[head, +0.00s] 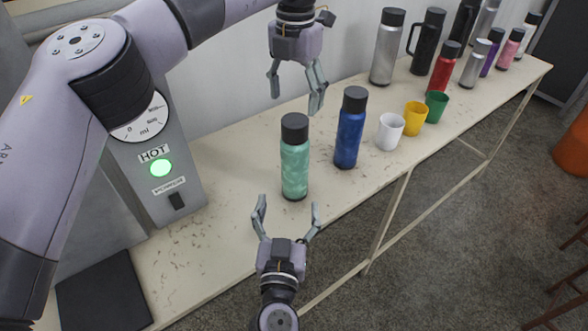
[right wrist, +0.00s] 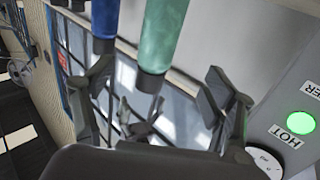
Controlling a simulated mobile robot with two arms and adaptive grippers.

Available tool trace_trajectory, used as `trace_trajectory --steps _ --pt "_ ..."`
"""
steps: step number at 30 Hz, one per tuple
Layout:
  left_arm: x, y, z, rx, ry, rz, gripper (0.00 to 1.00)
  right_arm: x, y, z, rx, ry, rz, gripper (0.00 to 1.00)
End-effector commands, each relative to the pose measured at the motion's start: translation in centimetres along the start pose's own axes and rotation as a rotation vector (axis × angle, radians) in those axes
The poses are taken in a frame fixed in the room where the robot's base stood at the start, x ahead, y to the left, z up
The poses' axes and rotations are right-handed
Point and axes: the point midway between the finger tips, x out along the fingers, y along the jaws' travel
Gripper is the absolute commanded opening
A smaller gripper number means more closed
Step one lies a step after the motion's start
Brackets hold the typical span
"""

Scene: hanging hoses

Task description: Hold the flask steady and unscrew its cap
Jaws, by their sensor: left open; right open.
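A green flask (head: 295,167) with a black cap (head: 295,127) stands upright on the bench, and its body also shows in the right wrist view (right wrist: 163,35). A blue flask (head: 350,135) with a black cap stands upright to its right; part of it shows in the right wrist view (right wrist: 104,18). My left gripper (head: 295,103) is open and empty, pointing down above the green flask's cap. My right gripper (head: 286,208) is open and empty, in front of the green flask, with its fingers pointing towards it. Neither gripper visibly touches a flask.
White (head: 390,131), yellow (head: 414,118) and green (head: 437,106) cups stand right of the blue flask. Several more bottles line the back of the bench (head: 230,178). A grey machine (head: 150,130) marked HOT, with a lit green button, stands at left.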

Motion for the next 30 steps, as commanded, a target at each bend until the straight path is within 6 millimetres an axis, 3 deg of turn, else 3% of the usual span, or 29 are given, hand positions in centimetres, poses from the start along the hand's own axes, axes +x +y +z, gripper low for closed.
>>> trace_trajectory --steps 18,24,30 --pt "0.0 0.0 0.0 0.001 -0.001 -0.003 0.68 12.2 0.1 -0.1 -0.002 0.003 0.002 0.78" --pt "0.0 0.0 0.0 0.001 -0.001 -0.003 0.68 14.6 0.1 -0.1 0.000 0.002 0.002 0.78" --pt "0.0 0.0 0.0 0.001 -0.001 -0.003 0.68 15.3 0.1 0.0 0.000 0.001 0.002 0.78"
